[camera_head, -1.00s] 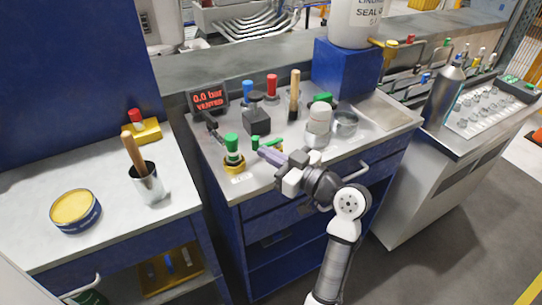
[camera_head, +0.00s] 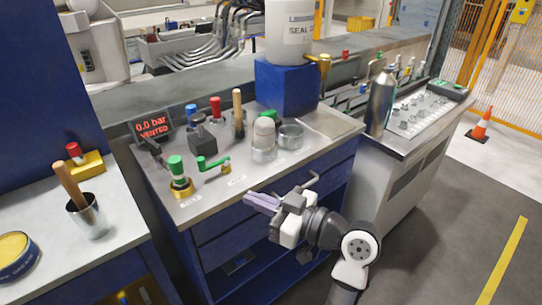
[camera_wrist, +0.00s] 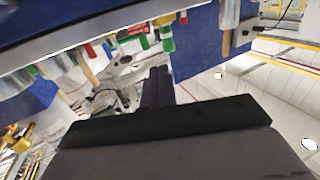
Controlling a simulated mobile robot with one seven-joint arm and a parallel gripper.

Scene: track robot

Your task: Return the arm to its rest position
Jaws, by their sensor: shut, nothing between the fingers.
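My gripper (camera_head: 262,202) is in front of the blue cabinet (camera_head: 225,225), near its upper front edge and drawer handle. Its purple-grey fingers are together with nothing between them, pointing left. I cannot tell from the head view whether it touches the cabinet. In the wrist view the dark fingers (camera_wrist: 158,88) reach out past the black gripper body, with the bench edge and tools beyond. My white and grey arm comes up from the lower right.
The bench top holds a green-capped brass fitting (camera_head: 180,183), a green-handled valve (camera_head: 213,163), a pressure display (camera_head: 153,127) and a clear-domed jar (camera_head: 264,138). A steel bottle (camera_head: 380,102) stands on the right counter.

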